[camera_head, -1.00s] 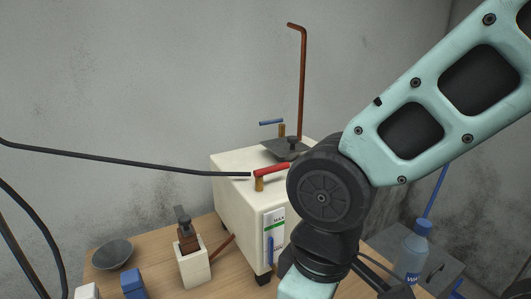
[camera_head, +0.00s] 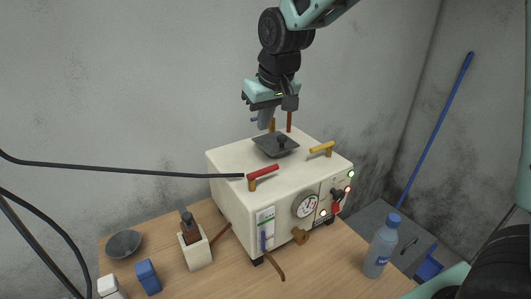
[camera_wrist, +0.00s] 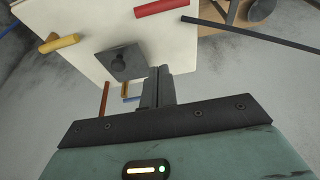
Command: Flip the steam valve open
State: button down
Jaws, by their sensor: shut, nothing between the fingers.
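A white machine (camera_head: 236,188) stands on the wooden table, with three lever valves on top. A red lever (camera_head: 263,172) is at the front left and a yellow lever (camera_head: 322,147) at the right. A blue lever (camera_head: 253,120) on a brass post is at the back beside a copper pipe (camera_head: 289,122). I cannot tell by label which is the steam valve. My gripper (camera_head: 265,122) points down behind the machine's top, shut and empty. In the wrist view my fingertips (camera_wrist: 160,72) are right next to the blue lever (camera_wrist: 131,99); contact cannot be told.
A dark square hopper lid (camera_head: 275,145) with a knob lies between the levers. A black hose (camera_head: 120,168) crosses to the red lever. A gauge (camera_head: 305,205) and lit switches are on the front. A water bottle (camera_head: 381,247) stands at the right.

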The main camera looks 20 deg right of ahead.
jog(key=shift+f, duration=0.15)
jog(key=p+x, duration=0.3)
jog(key=x, duration=0.7)
jog(key=s+p, duration=0.1)
jog(key=s, duration=0.1)
jog(key=shift+s+d+p, duration=0.25)
jog(key=shift+s+p, duration=0.1)
jog(key=shift+s, duration=0.05)
jog(key=shift+s+d+f, duration=0.1)
jog(key=shift+s+f, duration=0.15)
jog(key=shift+s, duration=0.35)
